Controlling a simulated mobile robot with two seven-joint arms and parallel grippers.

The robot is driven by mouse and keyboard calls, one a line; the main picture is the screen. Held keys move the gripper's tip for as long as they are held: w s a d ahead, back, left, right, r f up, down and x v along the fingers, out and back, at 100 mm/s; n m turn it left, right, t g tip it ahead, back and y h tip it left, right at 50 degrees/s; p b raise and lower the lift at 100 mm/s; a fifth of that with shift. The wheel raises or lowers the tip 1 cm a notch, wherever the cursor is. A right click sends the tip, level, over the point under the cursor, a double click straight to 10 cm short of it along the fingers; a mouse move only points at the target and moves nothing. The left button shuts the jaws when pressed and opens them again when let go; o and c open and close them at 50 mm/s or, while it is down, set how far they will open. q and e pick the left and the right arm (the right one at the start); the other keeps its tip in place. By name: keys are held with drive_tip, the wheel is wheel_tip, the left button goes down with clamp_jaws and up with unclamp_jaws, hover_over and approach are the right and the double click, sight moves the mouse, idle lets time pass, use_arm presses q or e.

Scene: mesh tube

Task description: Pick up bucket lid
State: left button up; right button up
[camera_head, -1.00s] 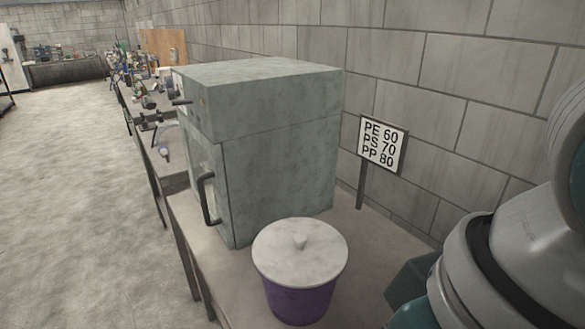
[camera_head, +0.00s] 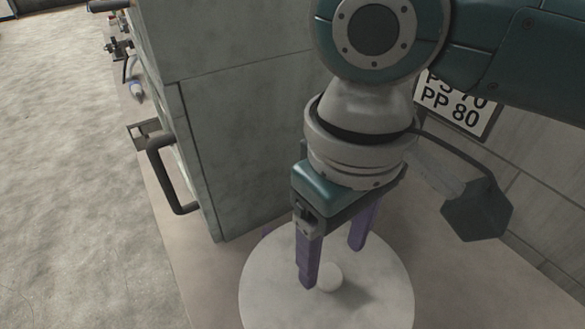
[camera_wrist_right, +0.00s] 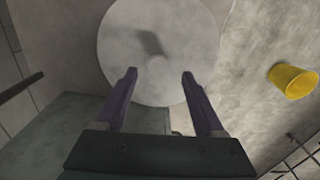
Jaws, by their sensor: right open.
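The bucket lid (camera_head: 270,285) is a round, pale grey-white disc with a small round knob (camera_head: 329,277) at its middle. It lies flat on the bucket, which is mostly hidden under it now. My right gripper (camera_head: 334,267) points down over the lid with its two purple fingers apart, the knob near and between them. I cannot tell whether the fingertips touch the lid. The right wrist view shows the lid (camera_wrist_right: 120,35) beyond the open, empty fingers. My left gripper is not in view.
A large grey cabinet oven (camera_head: 235,110) with a dark handle (camera_head: 163,175) stands close behind the lid. A sign (camera_head: 455,103) stands by the block wall at right. A yellow cup (camera_wrist_right: 293,81) shows in the right wrist view. Open floor lies at left.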

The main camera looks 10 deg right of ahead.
sight(329, 275)
wheel_tip(329, 275, down, 5)
drive_tip(key=shift+w+f, duration=0.1)
drive_tip(key=shift+w, duration=0.05)
clamp_jaws()
idle(0.6)
